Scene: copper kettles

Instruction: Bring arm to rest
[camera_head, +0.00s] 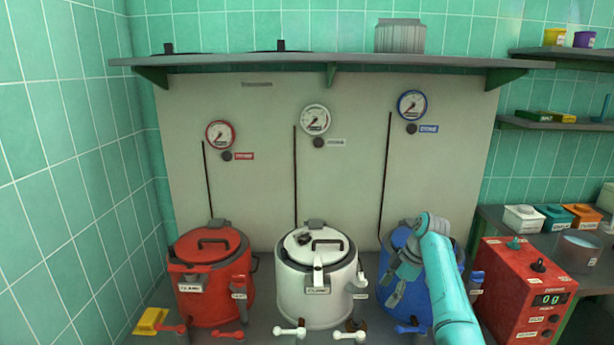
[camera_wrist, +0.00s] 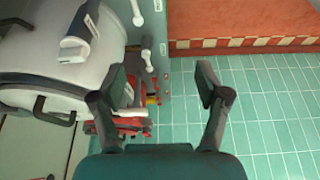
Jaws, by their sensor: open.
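My gripper (camera_head: 404,262) is in front of the blue kettle (camera_head: 397,300) in the head view, at the end of my teal arm. It hides much of that kettle. In the wrist view my gripper (camera_wrist: 160,88) has its two dark fingers spread wide with nothing between them. The white kettle (camera_head: 313,298) stands in the middle with its lid on. It also shows at the upper left of the wrist view (camera_wrist: 40,50). The red kettle (camera_head: 208,297) stands at the left with its lid on.
A shelf (camera_head: 290,62) runs above three gauges on the back panel. A red control box (camera_head: 520,290) stands right of my arm. Small taps line the bench front, and a yellow block (camera_head: 150,320) lies at the left. Coloured tubs (camera_head: 555,216) stand on the right counter.

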